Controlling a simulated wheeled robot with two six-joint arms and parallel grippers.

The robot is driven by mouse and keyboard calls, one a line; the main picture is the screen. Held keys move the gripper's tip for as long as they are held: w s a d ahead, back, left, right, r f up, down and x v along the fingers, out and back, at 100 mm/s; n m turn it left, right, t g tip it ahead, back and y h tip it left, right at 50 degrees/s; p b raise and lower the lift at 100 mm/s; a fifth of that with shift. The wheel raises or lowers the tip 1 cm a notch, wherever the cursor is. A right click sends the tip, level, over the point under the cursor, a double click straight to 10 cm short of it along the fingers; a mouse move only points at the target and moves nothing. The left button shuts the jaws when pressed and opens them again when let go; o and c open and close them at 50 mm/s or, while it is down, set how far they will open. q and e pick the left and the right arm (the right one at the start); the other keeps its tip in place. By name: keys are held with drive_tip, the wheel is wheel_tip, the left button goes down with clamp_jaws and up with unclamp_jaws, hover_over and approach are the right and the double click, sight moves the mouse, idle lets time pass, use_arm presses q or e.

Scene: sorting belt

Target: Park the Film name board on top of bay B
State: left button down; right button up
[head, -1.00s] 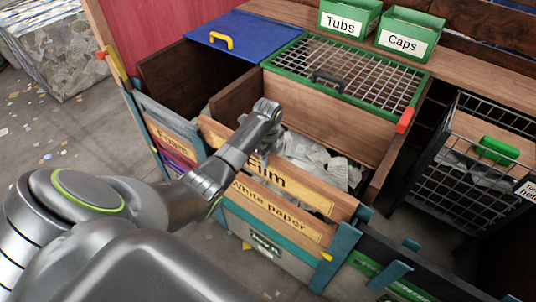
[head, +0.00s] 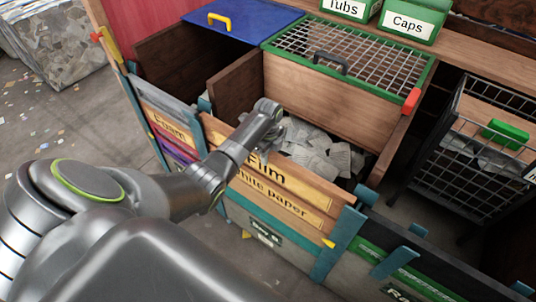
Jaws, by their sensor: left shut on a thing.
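The Film name board (head: 300,185) is a pale wood plank with black lettering on the front of the middle bay. It lies directly above the White paper board (head: 285,204), its ends near the blue-green posts. The bay's small dark plate (head: 266,234) is too blurred to read surely. My left gripper (head: 264,147) is shut on the Film board near its middle top edge; my wrist hides its fingertips and some lettering. Whether the board is fully seated cannot be told. My right gripper is out of view.
Crumpled pale paper (head: 318,150) fills the bay behind the boards. A green-framed mesh lid (head: 385,58) stands above it. The Foam board (head: 170,128) fronts the left bay, under a blue lid (head: 240,24). A wire cage (head: 465,165) stands at right.

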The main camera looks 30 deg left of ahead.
use_arm(q)
drive_tip(key=shift+w, duration=0.1)
drive_tip(key=shift+f+b, duration=0.4)
drive_tip(key=shift+f, duration=0.15)
drive_tip(key=c, duration=1.1)
unclamp_jaws()
drive_tip(key=shift+s+f, duration=0.2)
drive_tip(key=shift+r+p, duration=1.15)
drive_tip(key=shift+r, duration=7.75)
drive_tip(key=shift+f, duration=0.1)
